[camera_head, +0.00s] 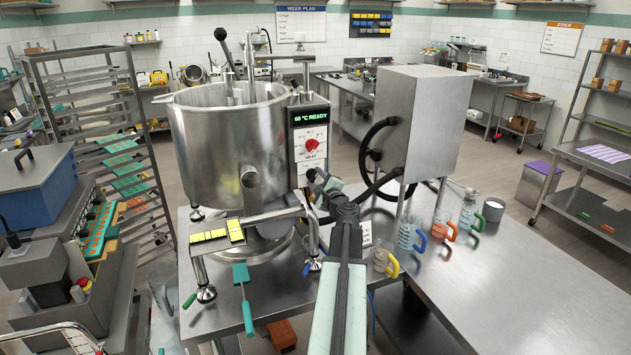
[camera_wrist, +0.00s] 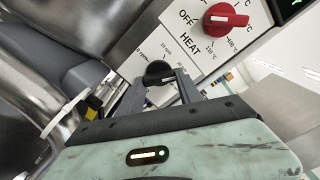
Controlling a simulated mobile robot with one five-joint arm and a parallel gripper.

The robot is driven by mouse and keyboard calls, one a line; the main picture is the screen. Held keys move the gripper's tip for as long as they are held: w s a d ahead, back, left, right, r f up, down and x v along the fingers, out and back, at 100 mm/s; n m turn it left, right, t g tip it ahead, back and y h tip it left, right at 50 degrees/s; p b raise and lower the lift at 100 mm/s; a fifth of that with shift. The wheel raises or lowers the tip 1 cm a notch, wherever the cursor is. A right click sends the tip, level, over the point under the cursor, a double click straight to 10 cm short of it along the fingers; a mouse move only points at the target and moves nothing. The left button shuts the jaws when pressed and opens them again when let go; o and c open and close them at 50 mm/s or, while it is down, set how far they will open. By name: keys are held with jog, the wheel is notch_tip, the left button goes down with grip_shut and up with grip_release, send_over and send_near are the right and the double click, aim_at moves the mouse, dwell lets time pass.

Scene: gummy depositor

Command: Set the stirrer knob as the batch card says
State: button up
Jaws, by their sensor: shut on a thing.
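The black stirrer knob (camera_wrist: 158,71) sits on the white control panel (camera_wrist: 170,32), with small rpm markings around it. My gripper (camera_wrist: 160,84) is shut on this knob, one finger on each side. In the head view my gripper (camera_head: 320,180) reaches the lower part of the kettle's panel (camera_head: 310,138) and mostly hides the stirrer knob. The knob's exact setting is hard to read. A small white card (camera_head: 366,233) stands behind my arm; I cannot read it or tell if it is the batch card.
A red heat knob (camera_wrist: 225,17) sits close above the stirrer knob. The green display (camera_head: 310,115) reads 60 °C READY. Jugs (camera_head: 408,235) stand on the table.

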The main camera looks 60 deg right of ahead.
jog(key=shift+w, duration=0.1)
jog(key=o, duration=1.4)
jog(key=v, duration=0.8)
jog(key=shift+w, duration=0.1)
